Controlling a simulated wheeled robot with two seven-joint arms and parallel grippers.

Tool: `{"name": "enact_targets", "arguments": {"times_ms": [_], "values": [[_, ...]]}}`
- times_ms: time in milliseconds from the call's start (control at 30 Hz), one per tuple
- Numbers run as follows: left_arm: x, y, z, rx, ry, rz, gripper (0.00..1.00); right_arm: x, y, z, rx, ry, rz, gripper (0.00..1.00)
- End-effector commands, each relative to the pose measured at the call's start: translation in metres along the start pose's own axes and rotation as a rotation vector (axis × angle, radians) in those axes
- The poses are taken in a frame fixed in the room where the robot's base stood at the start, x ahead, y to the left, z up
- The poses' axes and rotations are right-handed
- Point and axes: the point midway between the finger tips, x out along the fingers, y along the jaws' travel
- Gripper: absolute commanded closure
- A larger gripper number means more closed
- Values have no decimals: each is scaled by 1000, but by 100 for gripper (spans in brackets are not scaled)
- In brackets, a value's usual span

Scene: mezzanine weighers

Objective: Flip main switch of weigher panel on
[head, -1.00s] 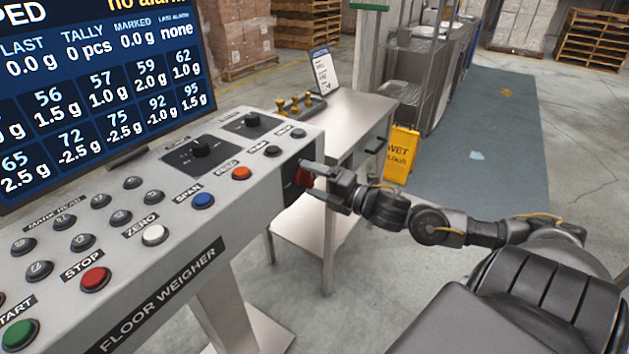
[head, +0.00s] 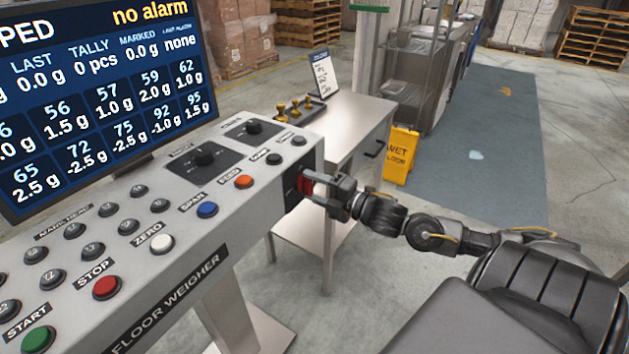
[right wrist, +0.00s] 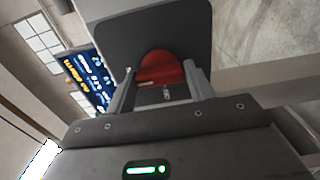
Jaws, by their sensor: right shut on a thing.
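The weigher panel (head: 165,215) is a grey console lettered "FLOOR WEIGHER", with a screen behind it. Its main switch (head: 305,184) is a red rotary knob on a dark plate on the right end face. My right gripper (head: 318,186) reaches it from the right and is shut on the knob. In the right wrist view the red knob (right wrist: 161,70) sits between the two fingers (right wrist: 160,88), in front of the dark plate (right wrist: 185,28). The fingers partly hide the knob in the head view. My left gripper is not in view.
The console top carries a green start button (head: 38,340), a red stop button (head: 106,287) and several others. A steel side table (head: 350,115) stands behind the panel end.

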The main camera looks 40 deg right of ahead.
Motion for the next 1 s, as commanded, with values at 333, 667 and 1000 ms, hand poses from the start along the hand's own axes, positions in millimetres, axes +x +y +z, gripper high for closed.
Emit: {"name": "enact_targets", "arguments": {"times_ms": [333, 667, 1000], "values": [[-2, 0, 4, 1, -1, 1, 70, 0, 0, 0, 28, 0, 1, 70], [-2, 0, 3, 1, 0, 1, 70, 0, 0, 0, 26, 0, 1, 25], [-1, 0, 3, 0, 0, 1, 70, -10, -2, 0, 26, -1, -2, 25]]}}
